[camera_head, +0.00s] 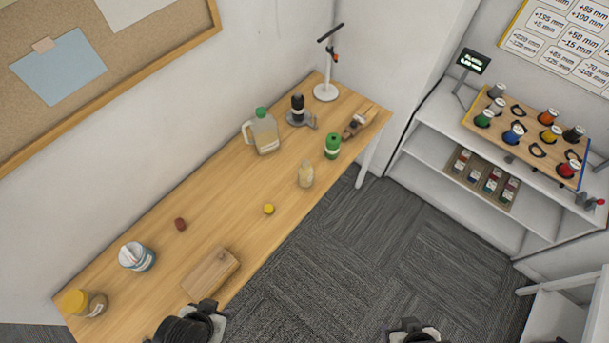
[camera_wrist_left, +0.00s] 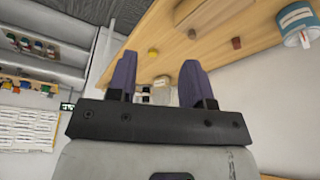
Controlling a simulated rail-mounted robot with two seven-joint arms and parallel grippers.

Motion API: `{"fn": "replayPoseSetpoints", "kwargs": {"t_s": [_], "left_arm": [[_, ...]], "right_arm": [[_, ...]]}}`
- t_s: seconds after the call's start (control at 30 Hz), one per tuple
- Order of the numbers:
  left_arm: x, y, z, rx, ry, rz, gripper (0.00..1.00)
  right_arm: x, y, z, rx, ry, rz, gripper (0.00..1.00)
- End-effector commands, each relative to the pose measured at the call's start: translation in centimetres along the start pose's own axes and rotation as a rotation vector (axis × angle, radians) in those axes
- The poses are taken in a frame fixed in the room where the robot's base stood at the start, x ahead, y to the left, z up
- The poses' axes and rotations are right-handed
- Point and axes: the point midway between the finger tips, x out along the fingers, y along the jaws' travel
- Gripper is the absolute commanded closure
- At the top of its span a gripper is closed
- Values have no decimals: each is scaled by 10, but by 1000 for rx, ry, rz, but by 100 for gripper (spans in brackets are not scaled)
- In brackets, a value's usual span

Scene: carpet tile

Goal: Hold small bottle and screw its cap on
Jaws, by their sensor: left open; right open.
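The small bottle (camera_head: 306,174) stands upright on the wooden table near its front edge, pale and with no visible cap. A small yellow cap (camera_head: 268,209) lies apart from it on the tabletop, to its lower left. In the left wrist view, the yellow cap (camera_wrist_left: 153,54) shows beyond the fingers. My left gripper (camera_head: 205,312) is at the bottom of the head view, near the table's front edge. Its purple fingers (camera_wrist_left: 157,72) are open and empty in the wrist view. My right gripper (camera_head: 415,331) is open at the bottom edge, over the carpet; its fingertips are hard to make out.
A wooden block (camera_head: 211,272) lies by the front edge, near my left gripper. A red-brown cap (camera_head: 180,224), a blue-white tub (camera_head: 137,257) and a yellow-lidded jar (camera_head: 85,302) are left. A jug (camera_head: 262,132) and green can (camera_head: 332,146) stand behind the bottle.

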Motion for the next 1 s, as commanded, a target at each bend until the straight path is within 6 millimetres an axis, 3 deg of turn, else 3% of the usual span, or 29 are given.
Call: {"fn": "replayPoseSetpoints", "kwargs": {"t_s": [0.27,0.57,0.73,1.0], "left_arm": [[0,-1,0,4,0,-3,28],[5,-4,-5,10,14,-10,28],[25,-19,-36,39,103,-51,28],[53,-85,-112,266,280,-278,28]], "right_arm": [[0,0,0,-1,0,1,29],[5,-1,1,4,1,-3,29],[32,-3,10,8,3,-6,29],[94,-6,29,9,2,-7,29]]}}
